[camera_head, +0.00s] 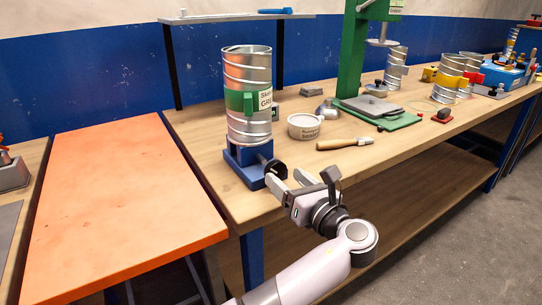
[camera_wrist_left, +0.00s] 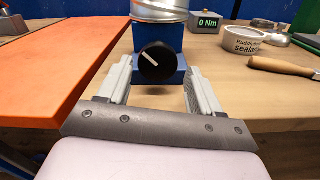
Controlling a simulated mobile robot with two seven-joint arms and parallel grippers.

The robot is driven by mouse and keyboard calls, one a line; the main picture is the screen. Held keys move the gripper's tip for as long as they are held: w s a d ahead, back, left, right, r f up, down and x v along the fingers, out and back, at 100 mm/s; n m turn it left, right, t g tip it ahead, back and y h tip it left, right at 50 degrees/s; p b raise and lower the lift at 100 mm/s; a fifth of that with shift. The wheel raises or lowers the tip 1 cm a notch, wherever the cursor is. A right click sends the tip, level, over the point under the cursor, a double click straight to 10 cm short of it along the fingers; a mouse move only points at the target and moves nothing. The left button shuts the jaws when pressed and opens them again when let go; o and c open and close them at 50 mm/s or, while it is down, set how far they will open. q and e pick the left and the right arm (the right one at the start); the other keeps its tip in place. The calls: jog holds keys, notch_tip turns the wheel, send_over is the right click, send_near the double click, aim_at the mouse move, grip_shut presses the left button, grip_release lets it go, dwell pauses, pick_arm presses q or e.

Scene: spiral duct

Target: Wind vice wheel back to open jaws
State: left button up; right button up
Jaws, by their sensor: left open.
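The blue vice (camera_head: 240,168) stands at the front left of the wooden bench, with a silver spiral duct (camera_head: 248,70) upright in it. Its black wheel (camera_head: 275,172) faces the bench's front edge. In the left wrist view the wheel (camera_wrist_left: 157,62) is a round black knob with a white slanted mark, on the blue vice body (camera_wrist_left: 172,40). My left gripper (camera_head: 288,181) is open, its two pale fingers pointing at the wheel. In the left wrist view the gripper's tips (camera_wrist_left: 158,70) lie either side of the wheel with a gap to each. The jaws' opening is hidden. My right gripper is not seen.
A display reading 0 Nm (camera_wrist_left: 208,22) stands behind the vice. A white sealant tub (camera_head: 304,126) and a wooden-handled brush (camera_head: 344,143) lie to the right. An orange table (camera_head: 120,205) is at left. A green press (camera_head: 352,55) stands farther back.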

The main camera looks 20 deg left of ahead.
aim_at(278, 171)
pick_arm(q)
jog(key=shift+w+a, duration=0.25)
jog(key=shift+a, duration=0.2)
jog(key=shift+x, duration=3.05)
jog(key=shift+s, duration=0.1)
jog(key=c, duration=0.7)
